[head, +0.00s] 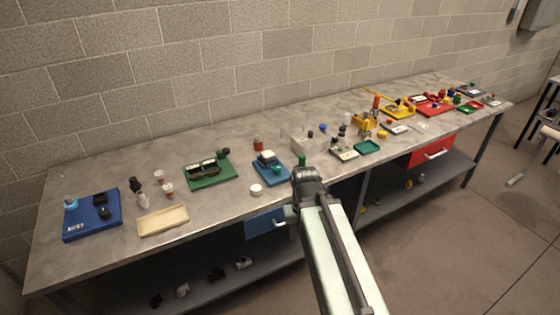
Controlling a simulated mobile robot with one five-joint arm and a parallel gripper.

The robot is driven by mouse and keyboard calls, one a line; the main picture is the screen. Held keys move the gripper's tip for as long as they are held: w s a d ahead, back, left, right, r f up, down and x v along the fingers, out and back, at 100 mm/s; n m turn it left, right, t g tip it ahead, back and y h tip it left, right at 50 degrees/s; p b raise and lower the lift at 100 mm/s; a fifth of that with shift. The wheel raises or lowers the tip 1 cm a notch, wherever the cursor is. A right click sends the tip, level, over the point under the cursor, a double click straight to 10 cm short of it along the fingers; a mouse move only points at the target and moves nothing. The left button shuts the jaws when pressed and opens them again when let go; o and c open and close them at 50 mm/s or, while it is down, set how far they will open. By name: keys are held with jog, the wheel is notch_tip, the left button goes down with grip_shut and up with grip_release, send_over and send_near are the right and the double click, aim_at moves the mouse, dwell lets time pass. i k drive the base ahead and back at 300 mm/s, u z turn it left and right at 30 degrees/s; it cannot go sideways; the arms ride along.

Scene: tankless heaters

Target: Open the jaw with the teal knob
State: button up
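A blue plate (283,178) near the middle of the bench carries a small pale and dark block (267,158). A teal knob-like part (277,170) sits at its front. The jaw is too small to make out, so I cannot tell whether it is open or shut. My gripper (305,174) is just right of this plate, over the bench's front edge, seen from behind. Its fingers are hidden, so its opening and any contact do not show. A small green thing (302,160) shows just beyond it.
A white round cap (256,190) lies left of the plate. A green tray (208,182) and a larger blue plate (95,228) with a light-blue knob (71,203) stand farther left. Clear blocks (308,146) and a yellow device (363,122) stand right. A blue drawer (262,223) hangs below.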

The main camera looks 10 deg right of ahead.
aim_at(276, 169)
jog(key=i, duration=0.85)
jog(key=u, duration=0.05)
